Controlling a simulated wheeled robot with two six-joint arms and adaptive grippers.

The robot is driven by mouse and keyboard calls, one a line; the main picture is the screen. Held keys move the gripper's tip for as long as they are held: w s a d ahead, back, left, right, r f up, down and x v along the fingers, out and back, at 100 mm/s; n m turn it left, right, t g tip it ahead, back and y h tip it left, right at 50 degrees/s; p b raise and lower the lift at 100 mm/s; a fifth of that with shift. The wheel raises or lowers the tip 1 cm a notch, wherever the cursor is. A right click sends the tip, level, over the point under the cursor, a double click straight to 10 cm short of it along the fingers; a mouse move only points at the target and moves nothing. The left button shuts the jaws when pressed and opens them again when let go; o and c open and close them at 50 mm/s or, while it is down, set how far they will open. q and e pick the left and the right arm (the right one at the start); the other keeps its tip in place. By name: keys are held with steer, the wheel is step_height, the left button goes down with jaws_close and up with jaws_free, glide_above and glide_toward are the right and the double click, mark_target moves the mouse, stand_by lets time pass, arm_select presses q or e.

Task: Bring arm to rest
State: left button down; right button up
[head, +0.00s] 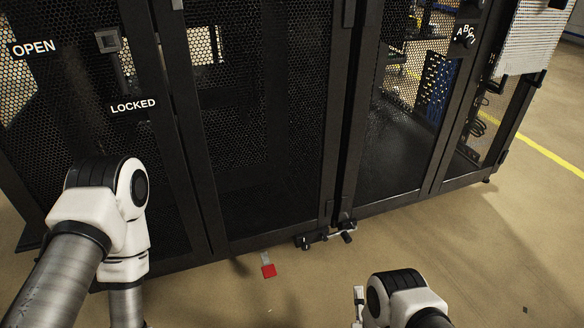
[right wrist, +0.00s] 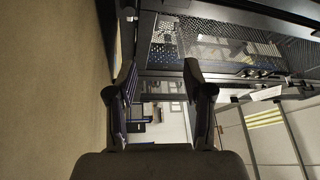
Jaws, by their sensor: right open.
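My right arm (head: 405,298) shows at the bottom of the head view, low in front of the rack and apart from it. Only a small part of my right gripper (head: 358,305) shows there, at the bottom edge. In the right wrist view the two fingers of my right gripper (right wrist: 163,82) stand apart with nothing between them. My left arm (head: 105,215) is bent in front of the rack's left door at the left of the head view. Its lower link runs out of the bottom edge, and my left gripper is out of view.
A black rack (head: 265,150) with mesh doors fills the back, marked OPEN and LOCKED at left. A red tag with a grey end (head: 268,270) shows low in front of it. Black fittings (head: 325,236) stick out at its lower edge. The floor (head: 500,260) at right is clear.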

steer(key=w+d+r+n+g+p, duration=0.1)
steer(key=w+d+r+g+p, duration=0.2)
steer(key=r, duration=0.5)
steer(key=w+d+r+n+p, duration=0.1)
steer(key=d+r+p, duration=0.3)
steer(key=r, duration=0.4)
steer(key=s+f+n+g+y+p, duration=0.15)
steer(key=s+n+g, duration=0.65)
steer(key=s, duration=0.8)
steer(key=s+f+n+g, duration=0.4)
steer(key=s+g, duration=0.5)
steer(key=s, duration=0.7)
step_height(320, 180, up, 39)
steer(key=n+p, duration=0.1)
steer(key=p, duration=3.7)
steer(key=shift+n, duration=0.4)
steer(key=shift+w+r+h, duration=0.1)
steer(key=shift+r+h, duration=0.05)
steer(key=shift+h, duration=0.1)
